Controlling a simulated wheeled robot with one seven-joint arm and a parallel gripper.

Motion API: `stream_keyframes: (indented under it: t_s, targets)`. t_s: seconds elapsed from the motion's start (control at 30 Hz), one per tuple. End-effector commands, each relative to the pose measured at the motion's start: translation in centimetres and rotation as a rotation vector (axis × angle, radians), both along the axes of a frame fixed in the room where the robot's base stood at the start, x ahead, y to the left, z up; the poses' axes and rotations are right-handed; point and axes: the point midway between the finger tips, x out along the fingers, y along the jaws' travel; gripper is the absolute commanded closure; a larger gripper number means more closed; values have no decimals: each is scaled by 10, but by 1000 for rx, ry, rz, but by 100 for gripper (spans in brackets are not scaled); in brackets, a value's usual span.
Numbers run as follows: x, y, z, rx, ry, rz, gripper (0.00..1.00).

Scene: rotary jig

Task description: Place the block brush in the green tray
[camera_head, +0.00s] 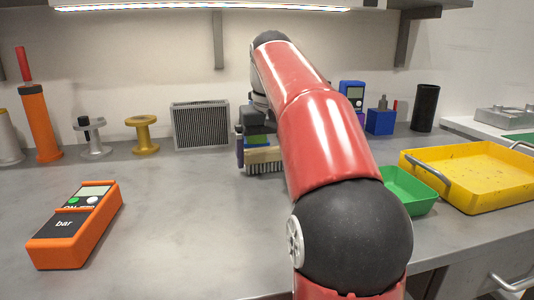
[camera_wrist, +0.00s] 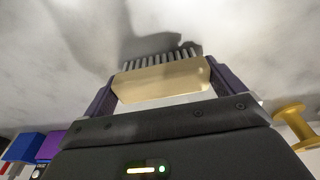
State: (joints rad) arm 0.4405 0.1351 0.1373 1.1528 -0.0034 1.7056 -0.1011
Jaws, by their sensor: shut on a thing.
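The block brush (camera_wrist: 160,82) has a pale wooden block and a row of grey bristles. My gripper (camera_wrist: 168,84) is shut on it, with one finger at each end of the block. In the head view the brush (camera_head: 262,158) shows just left of my red arm, bristles down, and my gripper (camera_head: 256,146) is partly hidden behind that arm. I cannot tell whether the bristles touch the bench. The green tray (camera_head: 422,208) is right of my arm, its left part hidden by the arm. No part of the brush is in it.
A yellow tray (camera_head: 490,200) with a metal handle stands right of the green tray. A grey finned block (camera_head: 200,126), a yellow spool (camera_head: 143,135) and a blue block (camera_head: 380,121) are at the back. An orange meter (camera_head: 78,228) lies front left. The bench's left middle is clear.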

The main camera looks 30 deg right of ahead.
Motion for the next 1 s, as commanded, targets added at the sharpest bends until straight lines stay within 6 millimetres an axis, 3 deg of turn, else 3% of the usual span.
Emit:
stream_keyframes:
  t_s: [0.2,0.23,0.27,0.6,0.8,1.0]
  targets:
    - [0,0,-5,0,-1,0,27]
    - [0,0,-4,0,-1,0,2]
    - [0,0,-4,0,-1,0,0]
    - [1,0,-7,0,-2,0,0]
    - [2,0,37,0,-2,2,0]
    - [5,-1,66,0,-2,0,0]
